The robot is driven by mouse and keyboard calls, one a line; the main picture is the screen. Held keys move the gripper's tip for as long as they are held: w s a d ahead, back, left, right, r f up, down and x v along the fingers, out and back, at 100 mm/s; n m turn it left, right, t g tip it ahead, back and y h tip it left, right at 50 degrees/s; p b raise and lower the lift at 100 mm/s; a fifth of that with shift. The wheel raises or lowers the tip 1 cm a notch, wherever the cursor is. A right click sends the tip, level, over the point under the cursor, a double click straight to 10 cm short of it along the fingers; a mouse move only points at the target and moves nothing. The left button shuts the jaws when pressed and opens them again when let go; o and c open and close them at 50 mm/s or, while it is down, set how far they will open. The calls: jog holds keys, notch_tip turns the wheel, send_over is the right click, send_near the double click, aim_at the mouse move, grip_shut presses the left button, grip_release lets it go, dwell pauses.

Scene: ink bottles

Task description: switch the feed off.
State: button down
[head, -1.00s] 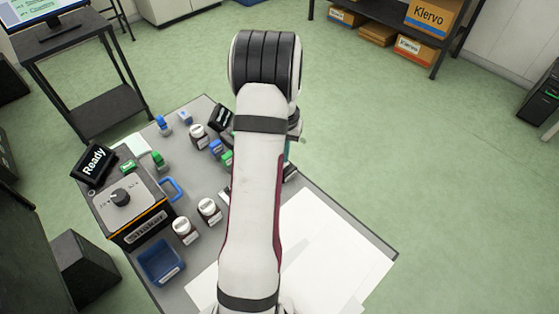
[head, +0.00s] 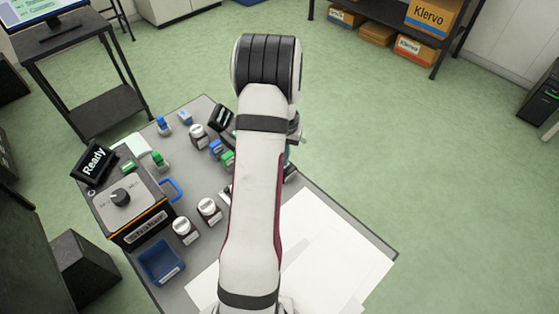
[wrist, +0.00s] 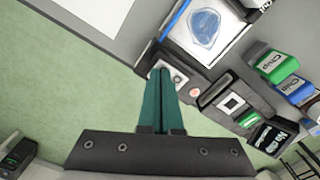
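My gripper (wrist: 162,76) shows in the wrist view as two green fingers lying side by side, with only a thin line between them. Their tips are over a small pale plate (wrist: 181,79) with round details on a dark unit (wrist: 212,88). The fingers cover part of this plate, so I cannot tell its switch position or whether they touch it. Beside it on the unit are a red round button (wrist: 195,92) and a white square (wrist: 232,103). A black display (wrist: 272,137) with white lettering stands at its end. In the head view my arm hides most of this unit.
In the head view, a shaker with a dial (head: 121,197) and a "Ready" display (head: 93,162) stand at the left of the table. Ink bottles (head: 209,209), blue and green caps (head: 161,158) and a blue tray (head: 161,262) lie nearby. White sheets (head: 325,245) cover the front right.

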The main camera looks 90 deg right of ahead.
jog(key=shift+f, duration=0.1)
jog(key=shift+r, duration=3.5)
